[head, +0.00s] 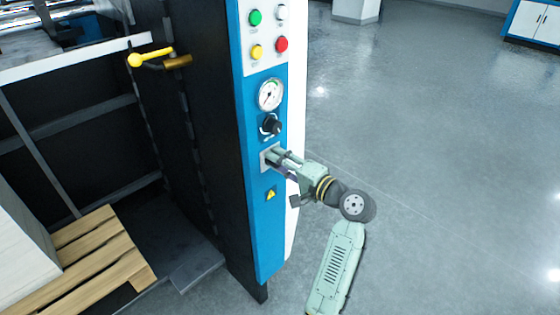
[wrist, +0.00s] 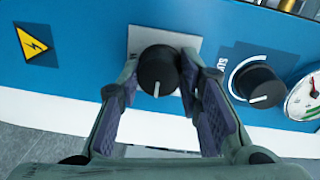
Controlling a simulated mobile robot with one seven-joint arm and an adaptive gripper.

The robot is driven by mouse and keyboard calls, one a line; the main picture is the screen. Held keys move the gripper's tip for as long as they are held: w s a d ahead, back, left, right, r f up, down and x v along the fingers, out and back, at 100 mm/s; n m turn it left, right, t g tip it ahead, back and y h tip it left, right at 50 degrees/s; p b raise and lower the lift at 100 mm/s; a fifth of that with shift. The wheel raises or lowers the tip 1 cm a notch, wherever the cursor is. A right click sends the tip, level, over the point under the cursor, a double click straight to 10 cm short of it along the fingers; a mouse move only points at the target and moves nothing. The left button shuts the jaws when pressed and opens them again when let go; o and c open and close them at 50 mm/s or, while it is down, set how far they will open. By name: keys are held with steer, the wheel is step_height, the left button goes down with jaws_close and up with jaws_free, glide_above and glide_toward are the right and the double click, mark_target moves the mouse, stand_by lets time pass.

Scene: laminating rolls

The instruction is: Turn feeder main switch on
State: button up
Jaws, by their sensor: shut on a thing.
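The main switch is a black round knob (wrist: 158,70) on a light grey plate (wrist: 170,36) fixed to the blue panel. My gripper (wrist: 158,82) has a finger on each side of this knob and is shut on it. The knob's white mark points toward the bottom of the wrist view. The plate's lettering is mostly hidden. In the head view, my gripper (head: 275,158) reaches the plate (head: 264,160) from the right and hides the knob.
A second black knob (head: 271,125) and a pressure gauge (head: 271,95) sit above the switch. A yellow warning label (head: 271,194) is below. Several coloured buttons are higher up. A yellow-ended lever (head: 150,58) juts out left. Open floor (head: 440,150) lies right.

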steer(key=o, duration=1.2)
steer(key=v, duration=1.2)
steer(key=shift+s, duration=0.1)
